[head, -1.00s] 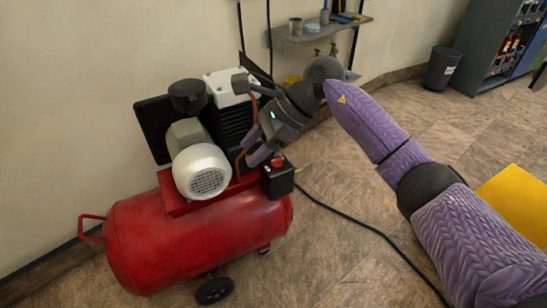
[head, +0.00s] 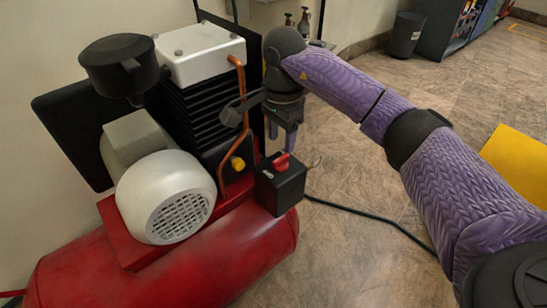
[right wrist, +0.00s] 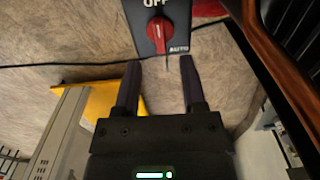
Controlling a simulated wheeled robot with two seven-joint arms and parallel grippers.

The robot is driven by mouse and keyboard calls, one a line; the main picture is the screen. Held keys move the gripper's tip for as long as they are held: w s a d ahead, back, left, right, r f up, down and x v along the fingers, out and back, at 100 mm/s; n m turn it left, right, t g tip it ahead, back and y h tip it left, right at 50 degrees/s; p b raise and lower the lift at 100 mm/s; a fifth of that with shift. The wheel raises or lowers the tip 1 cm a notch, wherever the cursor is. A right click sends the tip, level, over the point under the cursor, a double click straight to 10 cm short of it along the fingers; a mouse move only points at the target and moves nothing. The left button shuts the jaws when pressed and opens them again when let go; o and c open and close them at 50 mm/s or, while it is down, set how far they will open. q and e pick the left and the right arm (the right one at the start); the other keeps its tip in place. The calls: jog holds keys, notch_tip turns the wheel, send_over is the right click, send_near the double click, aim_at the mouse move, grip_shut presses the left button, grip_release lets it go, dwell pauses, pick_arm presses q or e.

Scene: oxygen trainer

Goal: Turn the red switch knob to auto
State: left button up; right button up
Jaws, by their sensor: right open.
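The red switch knob (head: 281,160) sits on top of a black switch box (head: 281,188) beside the compressor. In the right wrist view the knob (right wrist: 160,32) is just beyond the fingertips, its grip bar running roughly up and down. The word OFF is at the top of the box face (right wrist: 178,12) and AUTO at the lower right. I cannot tell which end of the knob is its pointer. My right gripper (head: 282,138) points down above the knob, open and empty. Its two fingers (right wrist: 160,64) are apart and do not touch the knob. My left gripper is out of view.
The compressor's red tank (head: 170,265), white motor (head: 165,195) and copper pipe (head: 243,105) stand left of the box, with the pipe close to my gripper. A dark hose (head: 375,225) runs over the floor. Floor to the right is mostly clear.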

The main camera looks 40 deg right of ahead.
aim_at(281, 158)
notch_tip(281, 158, down, 5)
jog(key=shift+f+b, duration=0.1)
jog(key=shift+b, duration=1)
jog(key=shift+c, duration=0.6)
jog(key=c, duration=0.5)
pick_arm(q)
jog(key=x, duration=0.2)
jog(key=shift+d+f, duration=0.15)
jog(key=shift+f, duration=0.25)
pick_arm(e)
grip_shut()
